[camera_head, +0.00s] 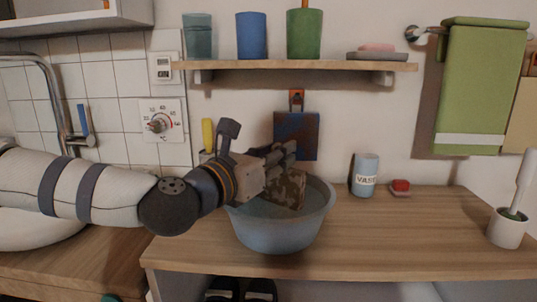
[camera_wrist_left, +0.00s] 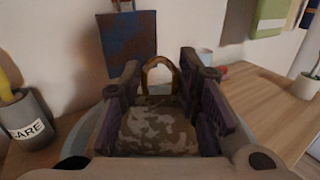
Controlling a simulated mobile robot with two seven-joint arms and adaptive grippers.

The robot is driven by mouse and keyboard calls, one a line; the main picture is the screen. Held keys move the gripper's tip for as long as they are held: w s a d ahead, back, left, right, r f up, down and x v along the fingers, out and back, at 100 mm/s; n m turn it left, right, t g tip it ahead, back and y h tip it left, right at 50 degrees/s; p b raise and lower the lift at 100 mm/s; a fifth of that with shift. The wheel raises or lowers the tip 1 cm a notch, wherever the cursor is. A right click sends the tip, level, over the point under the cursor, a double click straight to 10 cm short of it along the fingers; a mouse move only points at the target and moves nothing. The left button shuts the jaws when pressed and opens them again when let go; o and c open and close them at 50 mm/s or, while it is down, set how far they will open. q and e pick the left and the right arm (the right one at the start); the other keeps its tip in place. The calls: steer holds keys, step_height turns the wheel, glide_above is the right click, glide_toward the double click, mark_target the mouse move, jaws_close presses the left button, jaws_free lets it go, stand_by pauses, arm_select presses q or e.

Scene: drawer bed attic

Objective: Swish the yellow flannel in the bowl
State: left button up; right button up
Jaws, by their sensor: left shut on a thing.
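My left gripper (camera_head: 285,156) is shut on a brown, mottled cloth (camera_head: 289,188) with a loop at its top. The cloth hangs down inside the blue-grey bowl (camera_head: 278,236), below the rim line. How deep its lower edge reaches is hidden. In the left wrist view the cloth (camera_wrist_left: 158,130) lies between the two fingers, with the tan loop (camera_wrist_left: 161,66) beyond it. It looks brown and patchy, not plainly yellow. My right gripper is not in view.
The bowl stands on a wooden counter (camera_head: 400,230). A blue-and-brown cloth (camera_head: 304,126) hangs on the wall behind. A labelled blue cup (camera_head: 365,175), a red item (camera_head: 400,187) and a brush holder (camera_head: 507,229) stand right. A shelf (camera_head: 300,66) with cups is above.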

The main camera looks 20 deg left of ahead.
arm_select(q)
steer(key=shift+d, duration=0.1)
stand_by(0.3)
steer(key=shift+w+d, duration=0.3)
steer(key=shift+d, duration=0.55)
steer(key=shift+s+a+f, duration=0.1)
steer(key=shift+s+a, duration=0.05)
steer(key=shift+a, duration=0.35)
steer(key=shift+s+a, duration=0.15)
steer(key=shift+a, duration=0.35)
steer(key=shift+d, duration=0.15)
